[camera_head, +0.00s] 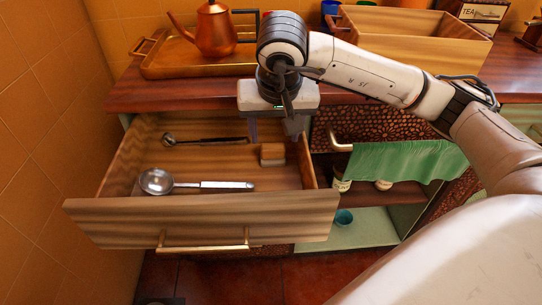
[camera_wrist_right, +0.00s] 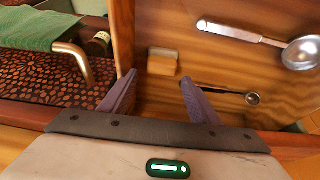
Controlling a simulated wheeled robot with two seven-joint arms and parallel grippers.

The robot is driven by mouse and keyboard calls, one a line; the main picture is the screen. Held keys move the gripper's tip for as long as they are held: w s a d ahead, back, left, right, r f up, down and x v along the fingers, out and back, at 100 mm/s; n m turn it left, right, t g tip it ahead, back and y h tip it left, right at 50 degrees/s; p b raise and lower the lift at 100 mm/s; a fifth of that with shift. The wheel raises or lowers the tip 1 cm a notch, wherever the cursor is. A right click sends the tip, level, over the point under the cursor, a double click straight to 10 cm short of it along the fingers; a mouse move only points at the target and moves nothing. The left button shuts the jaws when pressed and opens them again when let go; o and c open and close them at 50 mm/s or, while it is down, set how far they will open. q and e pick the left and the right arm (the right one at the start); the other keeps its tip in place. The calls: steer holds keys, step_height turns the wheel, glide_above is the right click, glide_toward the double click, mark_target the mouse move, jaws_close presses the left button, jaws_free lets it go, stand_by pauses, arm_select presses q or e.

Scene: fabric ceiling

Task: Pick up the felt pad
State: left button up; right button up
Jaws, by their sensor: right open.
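The felt pad appears to be the small tan and brown block (camera_head: 272,154) at the right side of the open drawer. It also shows in the right wrist view (camera_wrist_right: 163,62), just beyond the fingertips and roughly between them. My right gripper (camera_head: 274,134) points down over the rear right part of the drawer, close to the block. Its two fingers are spread with nothing between them, as the right wrist view (camera_wrist_right: 158,78) shows. I cannot tell the exact height gap to the block. My left gripper is in no view.
The drawer (camera_head: 200,216) also holds a ladle (camera_head: 157,181) and a smaller dark-handled spoon (camera_head: 205,141). Its right wall stands close to the block. Behind is the counter (camera_head: 180,92) with a copper kettle (camera_head: 214,32) on a tray. A green cloth (camera_head: 405,160) hangs at right.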

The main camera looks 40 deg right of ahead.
mark_target(273, 146)
steer(key=x, duration=0.3)
steer(key=b+x, duration=0.1)
steer(key=x, duration=0.3)
steer(key=shift+s+a, duration=0.1)
steer(key=shift+a, duration=0.1)
steer(key=shift+r, duration=0.1)
steer(key=c, duration=0.8)
steer(key=shift+r, duration=0.1)
